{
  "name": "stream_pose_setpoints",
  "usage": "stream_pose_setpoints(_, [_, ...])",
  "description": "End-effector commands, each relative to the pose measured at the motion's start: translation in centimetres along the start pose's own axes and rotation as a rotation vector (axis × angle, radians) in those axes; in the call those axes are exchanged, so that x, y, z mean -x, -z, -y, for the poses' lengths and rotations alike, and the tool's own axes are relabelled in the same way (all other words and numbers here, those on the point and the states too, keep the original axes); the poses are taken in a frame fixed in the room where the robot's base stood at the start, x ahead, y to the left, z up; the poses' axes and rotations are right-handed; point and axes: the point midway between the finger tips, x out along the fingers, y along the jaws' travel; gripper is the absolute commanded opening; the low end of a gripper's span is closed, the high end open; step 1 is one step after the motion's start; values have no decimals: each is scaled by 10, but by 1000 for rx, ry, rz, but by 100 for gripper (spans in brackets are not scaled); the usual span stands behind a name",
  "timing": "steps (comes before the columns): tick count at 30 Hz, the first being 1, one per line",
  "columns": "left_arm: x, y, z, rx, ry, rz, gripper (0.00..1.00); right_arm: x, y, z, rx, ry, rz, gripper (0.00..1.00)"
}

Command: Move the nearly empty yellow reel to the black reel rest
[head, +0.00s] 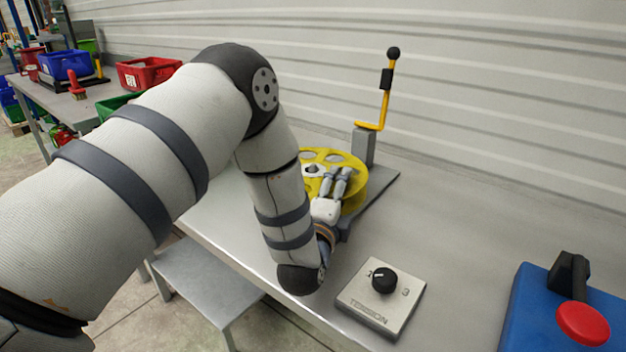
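The yellow reel (352,194) lies flat on a dark grey base plate (385,187) on the metal table. It has round holes in its top face and a pale hub at its centre. My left gripper (336,174) is over the near side of the reel, its two grey fingers close together against or just above the top face. I cannot tell whether they grip it. My arm hides the left part of the reel. I cannot make out a separate black reel rest. My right gripper is not in view.
A grey post with a yellow crank (384,110) rises behind the reel. A tension dial box (382,296) sits at the front, and a blue box with a red-knobbed lever (565,310) at the right. A grey step (205,285) stands below the table.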

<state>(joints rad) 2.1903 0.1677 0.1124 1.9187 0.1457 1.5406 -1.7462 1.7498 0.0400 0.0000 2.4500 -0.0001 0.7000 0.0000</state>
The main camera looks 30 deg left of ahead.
Motion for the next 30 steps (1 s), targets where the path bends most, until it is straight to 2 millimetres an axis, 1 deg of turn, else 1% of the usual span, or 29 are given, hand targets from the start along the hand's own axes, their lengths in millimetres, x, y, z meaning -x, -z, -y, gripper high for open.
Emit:
stream_pose_setpoints(3, [0,0,2,1,2,0,61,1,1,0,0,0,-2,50])
stream_pose_setpoints(5, [0,0,2,1,3,0,47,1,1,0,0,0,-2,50])
stream_pose_setpoints(6, [0,0,2,1,3,0,38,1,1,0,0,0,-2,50])
stream_pose_setpoints(8, [0,0,2,1,3,0,25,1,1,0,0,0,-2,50])
stream_pose_setpoints(9, [0,0,2,1,3,0,16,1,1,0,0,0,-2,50])
stream_pose_setpoints(11, [1,0,2,1,3,0,2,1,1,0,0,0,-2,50])
stream_pose_setpoints(12, [1,0,2,1,3,0,0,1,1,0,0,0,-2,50])
stream_pose_setpoints(18, [0,0,4,1,6,0,0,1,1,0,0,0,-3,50])
stream_pose_setpoints(20, [0,0,10,1,9,-1,0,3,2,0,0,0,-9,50])
stream_pose_setpoints(23, [0,1,35,2,18,-3,0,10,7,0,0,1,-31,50])
stream_pose_setpoints(24, [0,1,47,2,22,-2,0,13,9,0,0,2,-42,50])
stream_pose_setpoints(27, [1,1,75,3,23,-3,0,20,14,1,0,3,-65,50])
stream_pose_setpoints(30, [1,0,94,1,20,-1,0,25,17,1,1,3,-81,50])
